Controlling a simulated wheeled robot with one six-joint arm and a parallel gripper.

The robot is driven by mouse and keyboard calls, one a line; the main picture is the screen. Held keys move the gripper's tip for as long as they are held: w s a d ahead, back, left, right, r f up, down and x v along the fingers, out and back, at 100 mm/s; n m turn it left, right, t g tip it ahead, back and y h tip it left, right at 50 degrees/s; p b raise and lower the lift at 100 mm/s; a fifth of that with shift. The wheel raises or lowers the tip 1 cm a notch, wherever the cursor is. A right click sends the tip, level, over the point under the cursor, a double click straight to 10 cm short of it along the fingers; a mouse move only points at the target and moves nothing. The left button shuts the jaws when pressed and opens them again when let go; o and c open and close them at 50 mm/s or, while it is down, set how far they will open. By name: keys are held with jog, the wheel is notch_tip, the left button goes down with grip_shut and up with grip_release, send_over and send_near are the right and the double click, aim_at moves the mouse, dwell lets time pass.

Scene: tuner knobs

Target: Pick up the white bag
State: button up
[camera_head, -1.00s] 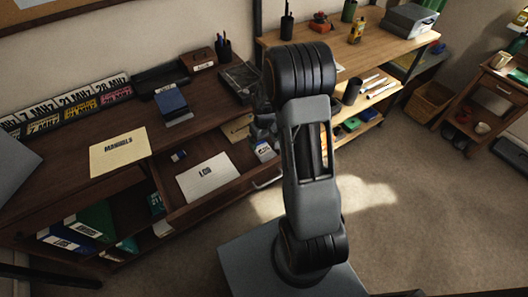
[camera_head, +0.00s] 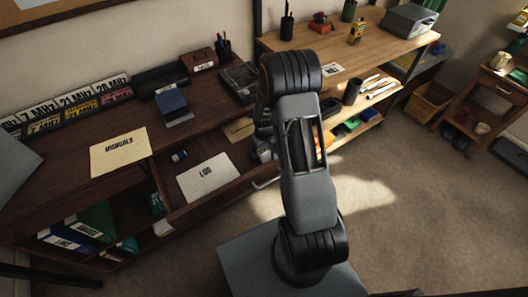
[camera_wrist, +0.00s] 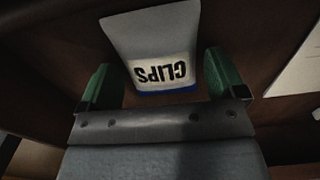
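The white bag (camera_wrist: 158,38), marked CLIPS and with a blue lower edge, is seen in the wrist view inside the open drawer (camera_head: 207,212). My gripper (camera_wrist: 163,80) is open, with one green fingertip to the left of the bag and one to the right. A gap shows between the bag and each finger, so it is not gripped. In the head view my gripper (camera_head: 264,150) is low over the right part of the drawer, partly behind my arm. It hides most of the bag there.
A white LOG book (camera_head: 205,178) lies in the drawer left of my gripper, with a small blue-and-white item (camera_head: 179,155) behind it. The dark desk (camera_head: 60,185) is above the drawer. A wooden shelf unit (camera_head: 385,50) stands to the right.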

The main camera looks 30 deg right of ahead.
jog(key=c, duration=0.6)
